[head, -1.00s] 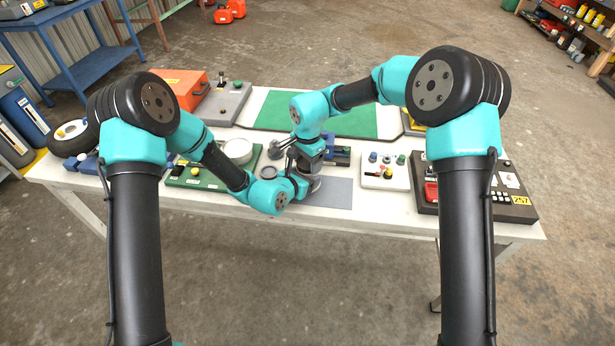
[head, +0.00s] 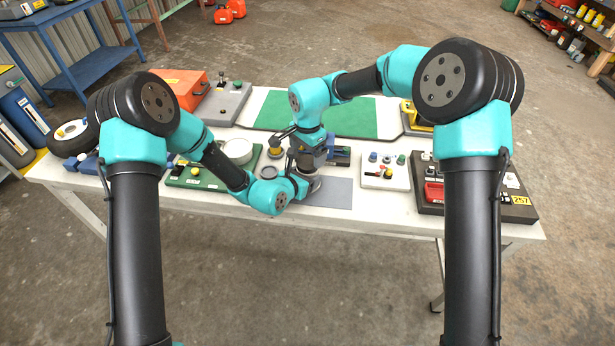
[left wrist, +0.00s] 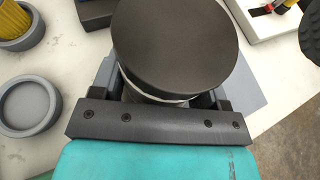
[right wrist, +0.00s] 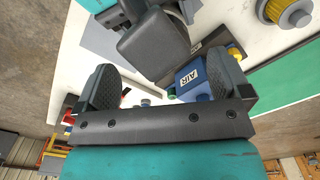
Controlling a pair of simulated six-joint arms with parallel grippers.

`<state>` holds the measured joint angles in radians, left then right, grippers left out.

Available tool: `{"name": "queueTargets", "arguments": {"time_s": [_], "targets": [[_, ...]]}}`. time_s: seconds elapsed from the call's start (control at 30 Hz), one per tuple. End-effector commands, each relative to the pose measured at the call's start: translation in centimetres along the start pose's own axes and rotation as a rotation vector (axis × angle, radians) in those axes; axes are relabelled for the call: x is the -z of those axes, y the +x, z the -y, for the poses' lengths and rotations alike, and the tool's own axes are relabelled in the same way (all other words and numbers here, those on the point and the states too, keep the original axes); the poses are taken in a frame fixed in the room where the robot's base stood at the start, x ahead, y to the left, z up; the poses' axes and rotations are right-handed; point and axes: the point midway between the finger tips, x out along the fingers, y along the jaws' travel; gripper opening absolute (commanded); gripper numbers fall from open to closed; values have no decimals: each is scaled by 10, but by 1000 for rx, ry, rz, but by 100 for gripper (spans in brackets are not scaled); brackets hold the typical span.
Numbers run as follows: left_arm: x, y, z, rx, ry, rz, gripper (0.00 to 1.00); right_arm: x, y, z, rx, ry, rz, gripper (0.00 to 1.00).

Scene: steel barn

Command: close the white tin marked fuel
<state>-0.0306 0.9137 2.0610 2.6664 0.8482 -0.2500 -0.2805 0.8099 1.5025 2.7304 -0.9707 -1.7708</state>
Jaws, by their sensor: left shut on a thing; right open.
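In the left wrist view a dark round lid (left wrist: 178,42) sits over the white tin (left wrist: 150,99), of which only a pale strip of wall shows below it. I cannot tell whether the lid is fully seated. In the head view the tin is mostly hidden by my arms. My right gripper (right wrist: 162,80) is open and empty, its fingers wide apart; in the head view it (head: 293,150) is close above and beside my left gripper.
A blue box marked AIR (right wrist: 192,80) shows in the right wrist view. A yellow filter (head: 275,153) and grey dish (head: 268,172) stand left of the grippers. A white knob panel (head: 385,172) is to the right. The grey mat (head: 332,193) is mostly bare.

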Motion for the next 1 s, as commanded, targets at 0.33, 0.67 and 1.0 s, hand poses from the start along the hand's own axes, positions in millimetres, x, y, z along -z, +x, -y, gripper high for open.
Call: {"name": "queueTargets", "arguments": {"time_s": [0.33,0.67,1.0], "targets": [[0,0,0,0,0,1,2,0,-9,0,0,0,0,95],[0,0,0,0,0,1,2,0,-24,1,1,-116,0,90],[0,0,0,0,0,1,2,0,-44,0,0,-300,1,90]]}}
